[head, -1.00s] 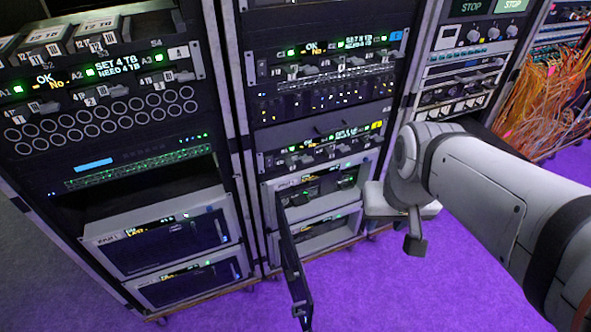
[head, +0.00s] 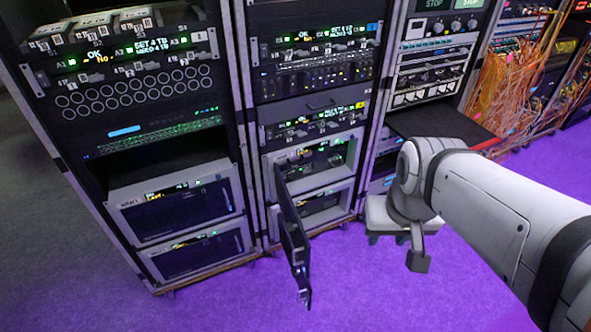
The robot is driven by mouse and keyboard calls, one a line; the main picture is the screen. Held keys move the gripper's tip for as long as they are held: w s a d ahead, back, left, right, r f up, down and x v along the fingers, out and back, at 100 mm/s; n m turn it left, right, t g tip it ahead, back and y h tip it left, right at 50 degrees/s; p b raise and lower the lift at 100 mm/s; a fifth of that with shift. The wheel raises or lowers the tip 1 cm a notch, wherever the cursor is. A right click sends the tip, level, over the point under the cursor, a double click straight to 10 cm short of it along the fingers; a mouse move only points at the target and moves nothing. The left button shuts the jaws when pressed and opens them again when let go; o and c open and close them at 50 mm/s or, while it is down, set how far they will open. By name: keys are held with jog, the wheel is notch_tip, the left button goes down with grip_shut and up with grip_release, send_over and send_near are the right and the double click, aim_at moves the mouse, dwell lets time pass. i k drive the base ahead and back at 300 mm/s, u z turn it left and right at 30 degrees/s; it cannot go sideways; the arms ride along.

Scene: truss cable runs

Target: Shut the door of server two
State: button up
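A dark, narrow door (head: 292,235) stands wide open in the lower middle rack. It is hinged at the left edge of the upper of two grey-framed servers, and its free end reaches toward me over the purple floor. The upper server (head: 325,163) shows its lit inside; the lower one (head: 326,205) is partly hidden by the door. I cannot read which is server two. My gripper (head: 418,258) hangs to the right of the door, apart from it, over the floor. One grey finger shows; its opening is hidden.
The left rack holds two servers (head: 180,208) with dark fronts shut. A dark shelf (head: 440,125) juts from the right rack behind my arm. Orange cables (head: 510,85) hang at the far right. The purple floor (head: 360,290) between door and gripper is clear.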

aim_at(301, 243)
jog(key=k, duration=1)
jog(key=u, duration=0.35)
jog(key=i, duration=1.65)
jog(key=z, duration=0.75)
jog(key=k, duration=0.2)
jog(key=u, duration=0.15)
